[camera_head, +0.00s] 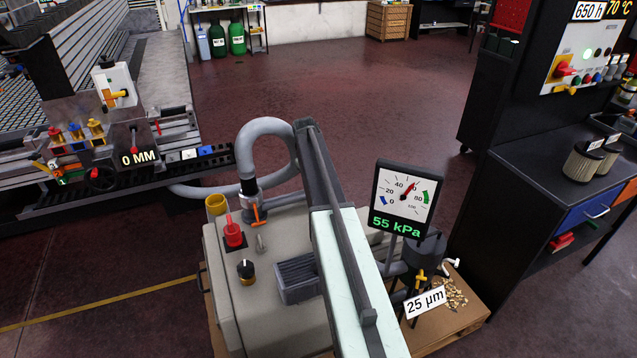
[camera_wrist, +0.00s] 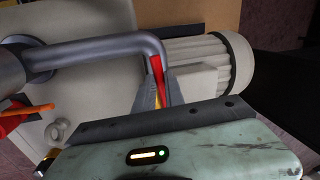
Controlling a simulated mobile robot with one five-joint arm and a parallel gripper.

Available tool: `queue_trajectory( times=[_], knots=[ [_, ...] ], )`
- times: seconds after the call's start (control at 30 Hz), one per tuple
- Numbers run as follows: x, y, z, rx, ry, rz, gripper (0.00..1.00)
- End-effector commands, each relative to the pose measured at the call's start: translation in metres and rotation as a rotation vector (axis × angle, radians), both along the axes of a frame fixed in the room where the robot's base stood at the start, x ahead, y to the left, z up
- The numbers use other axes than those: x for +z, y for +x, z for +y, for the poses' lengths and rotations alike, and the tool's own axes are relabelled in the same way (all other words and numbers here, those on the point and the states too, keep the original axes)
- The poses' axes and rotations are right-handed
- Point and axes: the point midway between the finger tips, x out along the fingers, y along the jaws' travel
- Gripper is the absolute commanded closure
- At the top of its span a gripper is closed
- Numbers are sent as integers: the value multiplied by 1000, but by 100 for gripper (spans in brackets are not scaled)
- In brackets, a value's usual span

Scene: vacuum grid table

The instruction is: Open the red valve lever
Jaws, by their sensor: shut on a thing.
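The red valve lever (camera_wrist: 157,72) shows in the wrist view as a narrow red strip beside the downward bend of a grey pipe (camera_wrist: 105,47). My gripper (camera_wrist: 163,92) reaches up to it there, with its fingers closed around its lower part. A bit of yellow shows between the fingers. Much of the lever is hidden by the fingers and the pipe, so its exact angle cannot be told. In the head view my arm covers this spot, and neither the gripper nor the held lever can be made out.
A gauge (camera_head: 404,197) reading 55 kPa stands right of my arm. A ribbed motor (camera_wrist: 195,60) lies close behind the fingers.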

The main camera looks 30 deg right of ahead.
Motion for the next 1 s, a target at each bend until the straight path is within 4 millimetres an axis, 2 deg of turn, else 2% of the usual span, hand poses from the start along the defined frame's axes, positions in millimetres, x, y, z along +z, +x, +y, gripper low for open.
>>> queue_trajectory(
  times=[0.1, 0.13, 0.2, 0.5, 0.63, 0.77, 1.0],
  knots=[
    [0, 3, 0, 3, 0, -8, 100],
    [0, 3, 0, 3, 0, -8, 83],
    [0, 3, 0, 3, 0, -8, 64],
    [1, 1, -1, 1, -1, -4, 64],
    [8, 1, 0, 1, -1, -3, 64],
    [26, 0, 3, 1, -1, -3, 64],
    [70, 1, 10, 0, 0, -4, 64]
  ],
)
